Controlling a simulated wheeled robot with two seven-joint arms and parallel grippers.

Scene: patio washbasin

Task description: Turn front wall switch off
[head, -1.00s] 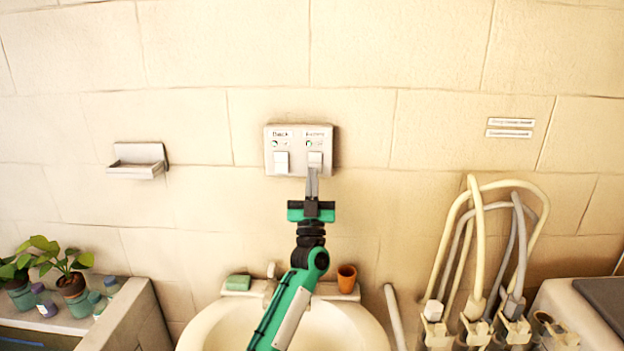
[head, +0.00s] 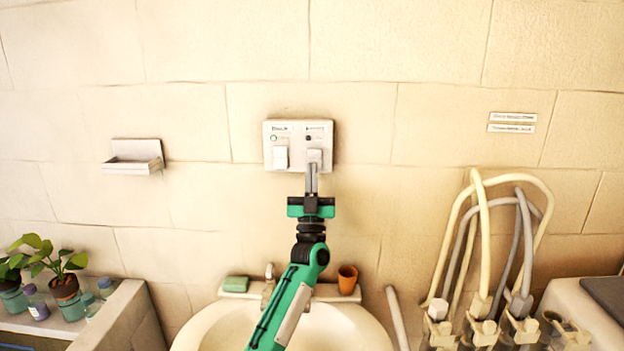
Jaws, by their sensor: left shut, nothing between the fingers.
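A white switch plate (head: 298,130) with two rockers is fixed to the tiled wall above the washbasin. Each rocker has a small label and a round mark above it. The left rocker (head: 280,158) is uncovered. My left gripper (head: 313,168) is shut and empty, with its fingertips at the lower edge of the right rocker (head: 314,156). The fingertips hide the lower part of that rocker, and I cannot tell whether they touch it. The lettering is too small to read. My right gripper is out of view.
The washbasin (head: 340,335) below carries a green soap (head: 236,284), a tap (head: 268,280) and a terracotta cup (head: 347,279). A wall shelf (head: 135,158) hangs left. Hoses (head: 478,240) stand right, plants (head: 62,280) left. The wall around the switch plate is clear.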

